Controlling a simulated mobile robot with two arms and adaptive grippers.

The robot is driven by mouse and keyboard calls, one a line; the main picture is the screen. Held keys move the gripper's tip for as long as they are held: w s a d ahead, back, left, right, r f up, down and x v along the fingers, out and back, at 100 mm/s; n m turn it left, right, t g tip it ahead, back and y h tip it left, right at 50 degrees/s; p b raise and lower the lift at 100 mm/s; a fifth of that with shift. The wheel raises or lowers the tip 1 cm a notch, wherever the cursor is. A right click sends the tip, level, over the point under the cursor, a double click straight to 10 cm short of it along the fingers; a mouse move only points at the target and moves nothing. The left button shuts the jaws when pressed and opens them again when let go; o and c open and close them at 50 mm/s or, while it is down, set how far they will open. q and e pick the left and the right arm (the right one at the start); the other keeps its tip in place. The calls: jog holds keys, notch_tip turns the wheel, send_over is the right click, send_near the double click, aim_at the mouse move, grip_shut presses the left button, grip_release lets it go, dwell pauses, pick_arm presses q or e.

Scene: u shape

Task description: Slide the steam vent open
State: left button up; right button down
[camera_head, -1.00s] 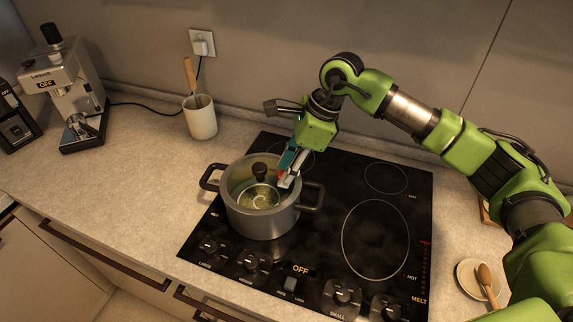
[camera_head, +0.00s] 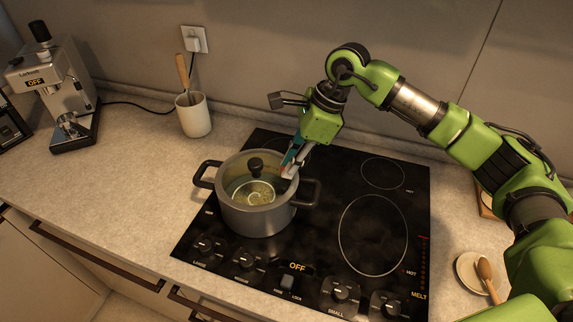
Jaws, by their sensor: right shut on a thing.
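A grey pot (camera_head: 256,215) with two side handles stands on the left part of the black stovetop. Its glass lid (camera_head: 238,186) with a black knob (camera_head: 255,164) covers it. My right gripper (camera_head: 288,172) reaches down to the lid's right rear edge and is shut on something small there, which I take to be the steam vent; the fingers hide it. I cannot tell how far the vent is open. My left gripper is not in view.
The stovetop (camera_head: 330,274) reads OFF, with several knobs along its front. A utensil crock (camera_head: 194,117) and an espresso machine (camera_head: 56,90) stand to the left. A wooden spoon (camera_head: 487,279) rests on a saucer at right.

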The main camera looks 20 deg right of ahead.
jog(key=c, duration=1.9)
grip_release()
jog(key=v, duration=1.2)
jog(key=shift+r, duration=0.1)
